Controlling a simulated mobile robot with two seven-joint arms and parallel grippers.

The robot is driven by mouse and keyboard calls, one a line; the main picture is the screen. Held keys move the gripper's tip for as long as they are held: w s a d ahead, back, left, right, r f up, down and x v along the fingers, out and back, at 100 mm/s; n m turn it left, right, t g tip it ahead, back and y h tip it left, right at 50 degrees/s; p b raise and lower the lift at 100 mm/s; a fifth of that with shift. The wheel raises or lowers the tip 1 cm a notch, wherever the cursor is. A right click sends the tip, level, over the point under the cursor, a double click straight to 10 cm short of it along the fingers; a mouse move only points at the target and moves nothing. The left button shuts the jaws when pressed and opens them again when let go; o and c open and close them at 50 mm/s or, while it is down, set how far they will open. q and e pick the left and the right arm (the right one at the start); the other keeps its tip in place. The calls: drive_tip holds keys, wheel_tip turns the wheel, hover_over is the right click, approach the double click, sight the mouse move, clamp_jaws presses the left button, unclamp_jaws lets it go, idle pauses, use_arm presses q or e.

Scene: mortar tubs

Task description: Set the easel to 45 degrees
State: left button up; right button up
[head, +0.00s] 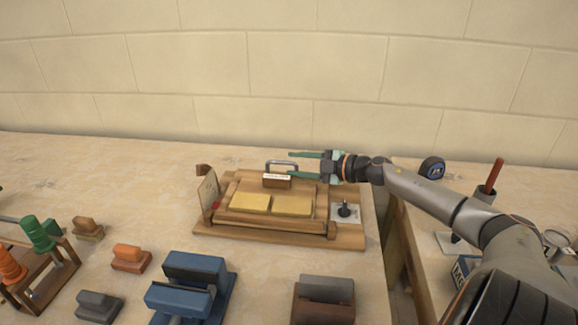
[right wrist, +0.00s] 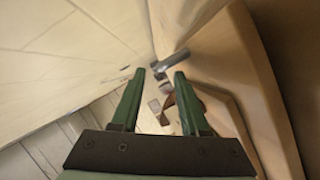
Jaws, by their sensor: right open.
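The easel (head: 228,188) is a low wooden board that lies nearly flat in a wooden base (head: 282,238) on the left bench. Two yellow pads (head: 250,201) lie on it. A metal handle (head: 283,161) stands at its back edge, behind a small labelled block (head: 277,181). A pale upright plate (head: 208,190), apparently a scale, stands at its left side. My right gripper (head: 295,160) is open and empty, its green fingers pointing left at the handle. In the right wrist view, a grey bar (right wrist: 172,59), apparently the handle, shows just beyond the fingertips (right wrist: 160,75). My left gripper is out of view.
A black knob (head: 345,210) sits on a pale plate at the base's right. Blue blocks (head: 195,265), a grey-brown block (head: 325,290) and small blocks (head: 130,257) stand in front. A gap separates the right bench, with a tape measure (head: 432,168). The wall is behind.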

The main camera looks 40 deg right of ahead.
drive_tip(key=shift+x, duration=1.35)
clamp_jaws()
idle(0.7)
